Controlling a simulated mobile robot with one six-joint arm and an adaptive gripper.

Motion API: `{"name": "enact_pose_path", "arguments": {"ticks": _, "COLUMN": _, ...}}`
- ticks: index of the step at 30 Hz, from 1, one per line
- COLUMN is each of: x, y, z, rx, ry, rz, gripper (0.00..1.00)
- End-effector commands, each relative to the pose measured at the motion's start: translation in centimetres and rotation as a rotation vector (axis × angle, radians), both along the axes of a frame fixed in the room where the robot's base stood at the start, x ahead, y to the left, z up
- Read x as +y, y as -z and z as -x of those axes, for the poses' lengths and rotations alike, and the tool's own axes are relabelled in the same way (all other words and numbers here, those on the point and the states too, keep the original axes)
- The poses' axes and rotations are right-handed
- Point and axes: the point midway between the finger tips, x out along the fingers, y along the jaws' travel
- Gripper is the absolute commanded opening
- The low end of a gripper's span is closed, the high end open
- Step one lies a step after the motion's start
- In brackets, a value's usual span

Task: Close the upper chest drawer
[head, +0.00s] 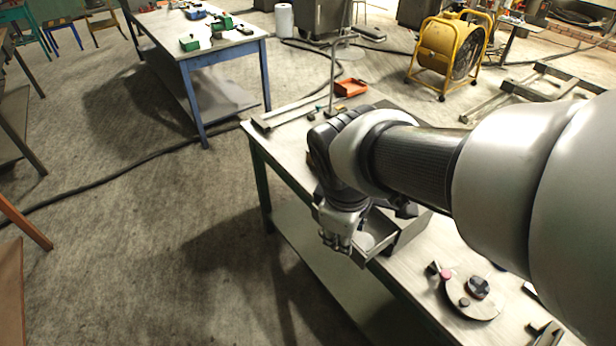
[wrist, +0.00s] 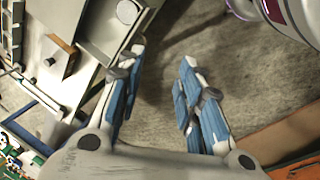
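The small grey chest (head: 408,235) stands on the workbench, partly hidden behind my arm. One drawer (head: 376,240) sticks out of it toward the bench's near left edge; its level is hard to tell in the head view. In the wrist view a grey drawer front with a round knob (wrist: 127,12) shows at the top, cut off by the frame. My gripper (head: 337,243) points down just left of the open drawer, outside its front. In the wrist view my gripper (wrist: 161,58) has its blue-padded fingers apart with nothing between them. The left finger is close to the drawer front; contact cannot be told.
The workbench (head: 290,150) also bears a round plate with knobs (head: 472,292) and an orange tray (head: 350,87). A blue-legged table (head: 228,50) stands at the back left, a yellow fan (head: 449,52) at the back right.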

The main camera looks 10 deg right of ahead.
Motion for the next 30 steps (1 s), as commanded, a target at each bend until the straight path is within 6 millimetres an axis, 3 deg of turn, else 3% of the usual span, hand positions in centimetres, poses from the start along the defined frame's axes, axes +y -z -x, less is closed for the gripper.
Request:
{"name": "enact_pose_path", "arguments": {"ticks": 6, "x": 4.5, "y": 4.2, "z": -5.3, "rx": 0.152, "ry": -0.542, "rz": 0.186, "gripper": 0.16}}
{"name": "enact_pose_path", "arguments": {"ticks": 13, "x": 8.4, "y": 9.2, "z": -7.7, "rx": 0.264, "ry": -0.965, "rz": 0.305, "gripper": 0.01}}
{"name": "enact_pose_path", "arguments": {"ticks": 18, "x": 9.3, "y": 10.9, "z": -8.2, "rx": 0.292, "ry": -1.077, "rz": 0.334, "gripper": 0.00}}
{"name": "enact_pose_path", "arguments": {"ticks": 23, "x": 9.0, "y": 12.6, "z": -8.4, "rx": 0.295, "ry": -1.084, "rz": 0.335, "gripper": 0.00}}
{"name": "enact_pose_path", "arguments": {"ticks": 30, "x": 7.7, "y": 17.5, "z": -8.9, "rx": 0.298, "ry": -1.081, "rz": 0.333, "gripper": 0.00}}
